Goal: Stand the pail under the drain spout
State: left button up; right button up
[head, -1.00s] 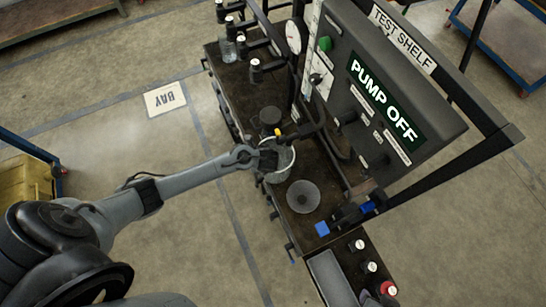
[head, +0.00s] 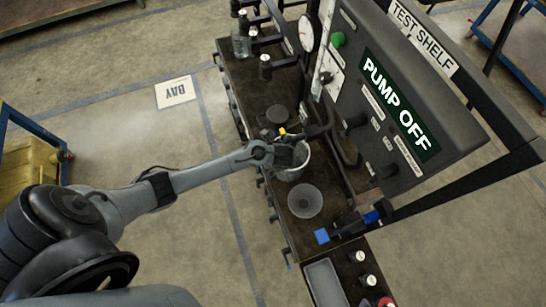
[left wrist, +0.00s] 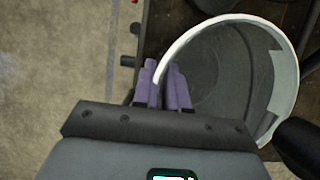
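The pail (head: 292,173) is a grey bucket with a pale rim, over the middle of the dark bench in the head view. It fills the right of the left wrist view (left wrist: 225,85), open side to the camera. My left gripper (left wrist: 161,85) has its two purple fingers closed on either side of the pail's near rim; it also shows in the head view (head: 284,156). A dark pipe with a yellow part (head: 282,131) sits just beyond the pail; it may be the drain spout. I cannot tell whether the pail's base touches the bench. My right gripper is not seen.
A grey round disc (head: 305,201) lies on the bench in front of the pail. A dark round object (head: 277,115) stands behind it. The panel reading PUMP OFF (head: 400,105) overhangs the right side.

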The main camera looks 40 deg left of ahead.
pick_arm(q)
jog(key=o, duration=0.3)
jog(key=p+v, duration=0.4)
jog(key=v, duration=0.8)
jog(key=s+d+r+n+h, duration=0.1)
jog(key=s+r+n, duration=0.1)
jog(key=s+n, duration=0.3)
jog(key=s+d+r+n+t+h, duration=0.1)
jog(key=s+r+n, duration=0.2)
jog(key=s+n, duration=0.3)
jog(key=s+d+r+n+h, duration=0.1)
jog(key=s+n, duration=0.4)
jog(key=n, duration=0.5)
jog(key=shift+s+r+n+h, duration=0.15)
jog(key=shift+r+h, duration=0.15)
jog(key=shift+r, duration=0.3)
jog(key=shift+s+r+n+h, duration=0.15)
jog(key=shift+r+h, duration=0.15)
jog(key=shift+r, duration=0.25)
